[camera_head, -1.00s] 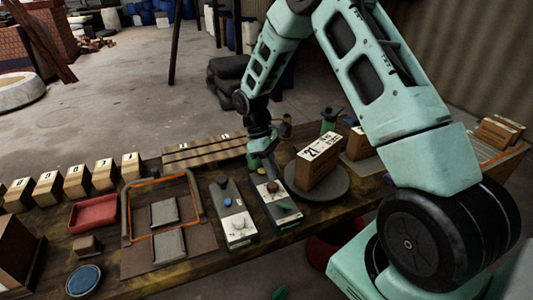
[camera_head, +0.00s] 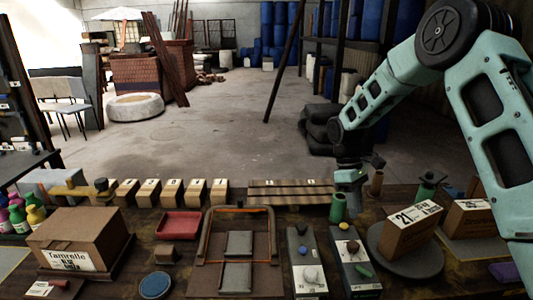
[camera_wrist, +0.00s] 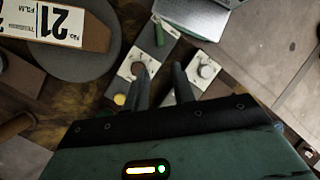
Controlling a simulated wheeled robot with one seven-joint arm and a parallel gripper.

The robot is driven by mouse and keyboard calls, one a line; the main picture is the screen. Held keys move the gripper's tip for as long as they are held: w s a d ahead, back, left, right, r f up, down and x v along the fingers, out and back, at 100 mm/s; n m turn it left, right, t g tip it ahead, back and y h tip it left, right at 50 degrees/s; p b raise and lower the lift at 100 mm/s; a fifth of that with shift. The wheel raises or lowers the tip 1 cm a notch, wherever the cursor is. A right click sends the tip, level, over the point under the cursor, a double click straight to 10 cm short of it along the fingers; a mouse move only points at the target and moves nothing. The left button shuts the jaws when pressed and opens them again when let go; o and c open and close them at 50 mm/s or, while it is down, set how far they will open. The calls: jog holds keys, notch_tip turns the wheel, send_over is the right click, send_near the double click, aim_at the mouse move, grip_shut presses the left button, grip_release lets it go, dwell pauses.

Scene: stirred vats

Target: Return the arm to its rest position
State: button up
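My gripper (camera_wrist: 160,80) is open, with its two dark fingers apart and nothing visible between them. In the wrist view it hangs above two grey control panels on the bench. In the head view my gripper (camera_head: 349,198) is near the back end of the right panel (camera_head: 352,262), close to a green cylinder (camera_head: 338,210). The right panel has a yellow button, a round knob and a green lever (camera_wrist: 158,33). My arm reaches in from the right, bent at the elbow. The exact height of the fingertips is hard to tell.
Right of the gripper, a box marked 21 (camera_head: 410,232) sits on a round grey plate (camera_head: 376,240), with another box (camera_head: 470,217) beyond. Left are an orange-edged frame (camera_head: 204,240), a red tray (camera_head: 179,224) and a row of wooden blocks.

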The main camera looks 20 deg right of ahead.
jog(key=s+a+r+t, duration=0.1)
jog(key=s+a+r, duration=0.3)
jog(key=a, duration=0.4)
jog(key=s+a+r+t, duration=0.1)
jog(key=s+a+r, duration=0.25)
jog(key=a, duration=0.45)
jog(key=s+a+r+t, duration=0.1)
jog(key=s+a, duration=0.1)
jog(key=s, duration=0.4)
jog(key=s+a+t, duration=0.1)
jog(key=s+a, duration=0.2)
jog(key=s, duration=0.4)
jog(key=s+a+r+t+y, duration=0.1)
jog(key=s+a, duration=0.2)
jog(key=s, duration=0.4)
jog(key=shift+a+r+n, duration=0.15)
jog(key=shift+r+n, duration=0.15)
jog(key=shift+r, duration=0.05)
